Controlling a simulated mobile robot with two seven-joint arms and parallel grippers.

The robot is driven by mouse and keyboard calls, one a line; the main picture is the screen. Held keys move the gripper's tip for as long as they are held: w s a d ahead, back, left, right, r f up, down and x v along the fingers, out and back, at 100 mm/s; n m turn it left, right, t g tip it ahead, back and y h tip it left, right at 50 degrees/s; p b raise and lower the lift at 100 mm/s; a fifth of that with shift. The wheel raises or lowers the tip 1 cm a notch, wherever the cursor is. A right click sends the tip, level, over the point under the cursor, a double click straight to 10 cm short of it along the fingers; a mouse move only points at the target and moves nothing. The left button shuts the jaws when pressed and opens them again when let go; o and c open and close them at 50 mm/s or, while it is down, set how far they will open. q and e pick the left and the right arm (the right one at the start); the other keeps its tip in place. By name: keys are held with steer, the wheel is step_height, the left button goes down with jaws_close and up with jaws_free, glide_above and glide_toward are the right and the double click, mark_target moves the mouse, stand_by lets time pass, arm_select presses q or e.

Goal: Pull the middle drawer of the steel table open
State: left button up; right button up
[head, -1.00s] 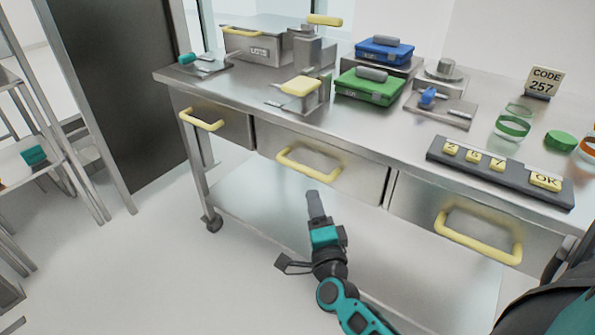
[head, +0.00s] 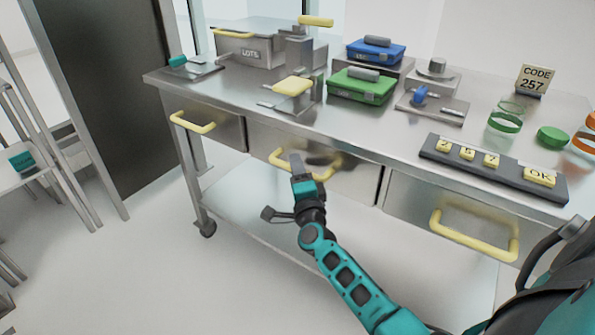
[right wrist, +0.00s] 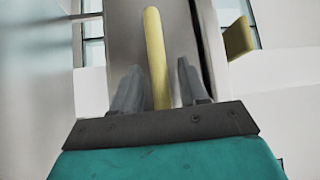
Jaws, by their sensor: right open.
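The steel table (head: 400,150) has three drawers in a row under its top, each with a yellow bar handle. The middle drawer (head: 355,184) looks shut. Its yellow handle (head: 322,174) is partly hidden by my right gripper (head: 296,160) in the head view. In the right wrist view, the handle (right wrist: 155,50) runs between the two grey fingers of the right gripper (right wrist: 160,85). The fingers are open, with a gap on each side of the handle, and are not closed on it. My left gripper is not in view.
The left drawer handle (head: 192,122) and right drawer handle (head: 472,238) flank the middle one. On the tabletop are a green case (head: 362,86), a blue case (head: 376,50), a keypad (head: 490,168) and a code sign (head: 534,79). A lower shelf (head: 250,205) lies below the drawers.

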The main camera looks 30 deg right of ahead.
jaws_close()
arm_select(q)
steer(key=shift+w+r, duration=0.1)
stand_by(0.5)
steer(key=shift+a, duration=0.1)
arm_select(e)
steer(key=shift+a+f, duration=0.1)
steer(key=shift+a, duration=0.05)
